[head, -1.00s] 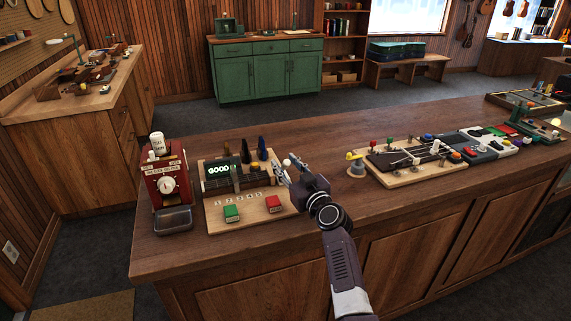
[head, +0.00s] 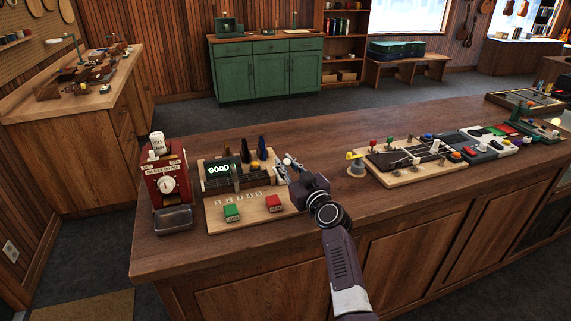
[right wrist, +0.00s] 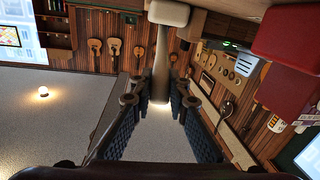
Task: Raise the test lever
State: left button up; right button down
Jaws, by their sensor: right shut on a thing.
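The test board (head: 244,221) lies on the wooden counter, with a dark display reading "GOOD" (head: 219,170) at its back left. The test lever stands at the board's right side, and its pale knob (head: 287,161) shows in the head view. In the right wrist view the lever's pale shaft (right wrist: 160,70) runs between the fingers up to a blocky knob at the top edge. My right gripper (head: 284,170) is shut on the lever; its fingers also show in the right wrist view (right wrist: 160,100). My left gripper is not in view.
A red machine (head: 165,183) with a dial and metal tray stands left of the board. Green (head: 232,213) and red (head: 274,203) blocks sit on the board's front. The counter between is clear.

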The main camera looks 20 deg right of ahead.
jog(key=shift+w+r+p, duration=0.15)
jog(key=shift+r+p, duration=0.15)
jog(key=shift+p, duration=0.3)
jog(key=p, duration=0.1)
jog(key=g+p, duration=0.1)
jog(key=p, duration=0.1)
jog(key=shift+w+r+g, duration=0.3)
jog(key=shift+w, duration=0.1)
jog(key=shift+w+d+r, duration=0.1)
jog(key=shift+w+r, duration=0.35)
jog(key=shift+w, duration=0.15)
jog(key=shift+w+r, duration=0.1)
jog(key=shift+w, duration=0.65)
jog(key=shift+w+r, duration=0.35)
jog(key=shift+w+f+g+p, duration=0.1)
jog(key=shift+w+g+p, duration=0.25)
jog(key=shift+g, duration=0.25)
jog(key=shift+w+f, duration=0.2)
jog(key=shift+f, duration=0.1)
jog(key=shift+w+h+b, duration=0.3)
jog(key=shift+w, duration=0.1)
